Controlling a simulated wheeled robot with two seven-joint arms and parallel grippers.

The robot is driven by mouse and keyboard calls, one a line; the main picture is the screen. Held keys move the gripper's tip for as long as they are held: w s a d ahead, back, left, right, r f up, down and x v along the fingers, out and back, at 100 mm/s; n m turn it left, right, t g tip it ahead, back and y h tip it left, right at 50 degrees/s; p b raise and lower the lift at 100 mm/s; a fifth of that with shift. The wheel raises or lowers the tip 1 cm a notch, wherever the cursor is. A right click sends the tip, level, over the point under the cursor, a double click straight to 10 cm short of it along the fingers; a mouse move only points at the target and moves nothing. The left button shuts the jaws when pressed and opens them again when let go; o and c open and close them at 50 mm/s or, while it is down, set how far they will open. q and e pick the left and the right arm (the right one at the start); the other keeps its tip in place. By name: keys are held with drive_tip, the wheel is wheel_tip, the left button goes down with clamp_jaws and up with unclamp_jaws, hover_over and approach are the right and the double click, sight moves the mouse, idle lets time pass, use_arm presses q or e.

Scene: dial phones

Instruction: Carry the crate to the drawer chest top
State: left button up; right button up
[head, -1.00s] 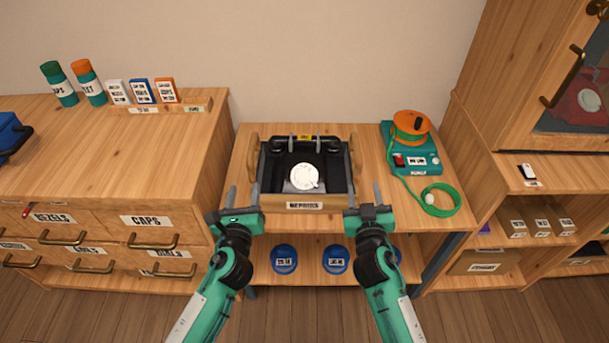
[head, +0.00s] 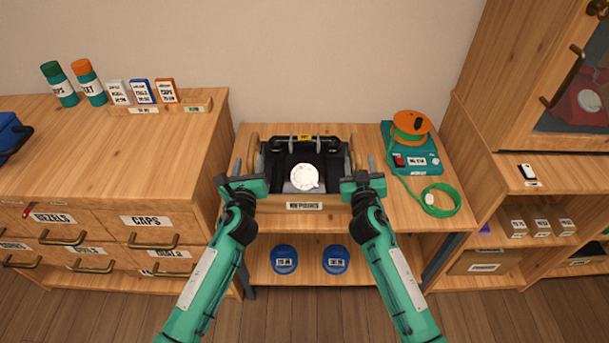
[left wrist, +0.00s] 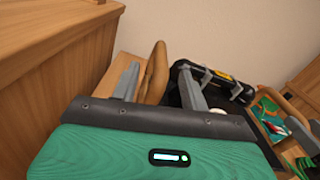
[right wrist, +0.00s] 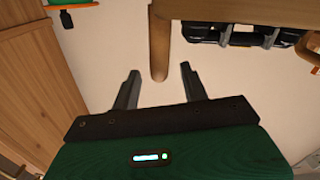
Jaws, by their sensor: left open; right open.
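The wooden crate (head: 275,202), with a label on its front, stands on the bench (head: 445,211). A black phone with a white dial (head: 304,177) sits in it. My open left gripper (head: 250,167) is at the crate's left side; the left wrist view shows the left handle (left wrist: 156,72) between its fingers. My open right gripper (head: 360,167) is at the right side; the right wrist view shows the right handle (right wrist: 160,45) between its fingers, apparently beyond the tips. Neither is shut on a handle.
The chest top holds two bottles (head: 89,82), small boxes (head: 141,91) at the back and a blue case (head: 12,135) at far left; its front middle is clear. A teal device (head: 420,165) with an orange cable reel (head: 411,126) stands right of the crate.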

use_arm(q)
drive_tip(key=shift+w, duration=1.95)
use_arm(e)
drive_tip(key=shift+w, duration=1.95)
use_arm(q)
clamp_jaws()
use_arm(e)
clamp_jaws()
use_arm(q)
drive_tip(key=shift+r, duration=0.2)
use_arm(e)
drive_tip(key=shift+r, duration=0.15)
